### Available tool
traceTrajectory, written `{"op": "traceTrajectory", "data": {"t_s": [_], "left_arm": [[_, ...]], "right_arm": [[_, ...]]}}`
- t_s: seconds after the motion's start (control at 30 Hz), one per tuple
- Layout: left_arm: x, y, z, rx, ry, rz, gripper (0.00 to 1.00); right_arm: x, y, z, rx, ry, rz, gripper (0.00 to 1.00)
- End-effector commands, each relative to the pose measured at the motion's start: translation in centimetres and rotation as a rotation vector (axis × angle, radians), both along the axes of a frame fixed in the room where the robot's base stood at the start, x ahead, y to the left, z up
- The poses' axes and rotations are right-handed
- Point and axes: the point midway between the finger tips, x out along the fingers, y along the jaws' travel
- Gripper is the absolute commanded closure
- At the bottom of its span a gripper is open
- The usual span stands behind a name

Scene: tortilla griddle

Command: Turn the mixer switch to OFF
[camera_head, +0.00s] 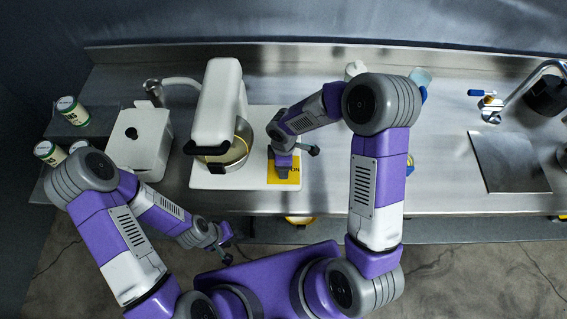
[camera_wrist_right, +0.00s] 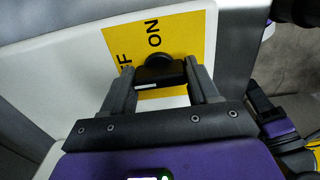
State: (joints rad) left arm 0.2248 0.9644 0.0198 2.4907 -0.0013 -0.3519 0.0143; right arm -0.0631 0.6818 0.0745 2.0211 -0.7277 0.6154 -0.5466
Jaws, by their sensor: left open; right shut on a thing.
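The white mixer (camera_head: 219,95) stands on a white base plate (camera_head: 225,180), with its metal bowl (camera_head: 238,150) under the head. A yellow label (camera_head: 291,178) is on the plate's right part. In the right wrist view the label (camera_wrist_right: 195,40) reads "ON", and a partly hidden "FF" shows to its left. The black mixer switch (camera_wrist_right: 158,68) sits on the label between the fingers of my right gripper (camera_wrist_right: 160,85), which is shut on it. In the head view my right gripper (camera_head: 284,163) hides the switch. My left gripper (camera_head: 225,238) is open and empty, in front of the counter.
A white box (camera_head: 140,140) stands left of the mixer, with cans (camera_head: 72,110) further left. A faucet (camera_head: 492,103) and a flat metal plate (camera_head: 508,162) are at the right. The counter (camera_head: 450,195) between my right arm and the metal plate is mostly free.

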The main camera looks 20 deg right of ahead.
Motion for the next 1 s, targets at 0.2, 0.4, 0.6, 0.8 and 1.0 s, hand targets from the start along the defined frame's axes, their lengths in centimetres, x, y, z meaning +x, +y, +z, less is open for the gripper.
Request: {"op": "traceTrajectory", "data": {"t_s": [0.2,0.4,0.6,0.8,1.0], "left_arm": [[0.0,0.0,0.0,0.000,0.000,0.000,0.52],[0.0,0.0,0.0,0.000,0.000,0.000,0.52],[0.0,0.0,0.0,0.000,0.000,0.000,0.52],[0.0,0.0,0.4,0.000,0.000,0.000,0.52],[0.0,0.0,0.7,0.000,0.000,0.000,0.52]], "right_arm": [[0.1,0.0,0.1,0.000,-0.003,0.000,0.33],[0.1,0.0,0.1,0.000,-0.002,0.000,0.15],[0.0,0.0,0.1,0.000,-0.002,-0.001,0.15],[0.1,0.0,2.5,0.001,-0.007,-0.002,0.15],[0.1,0.0,5.9,0.001,-0.005,-0.002,0.15]]}}
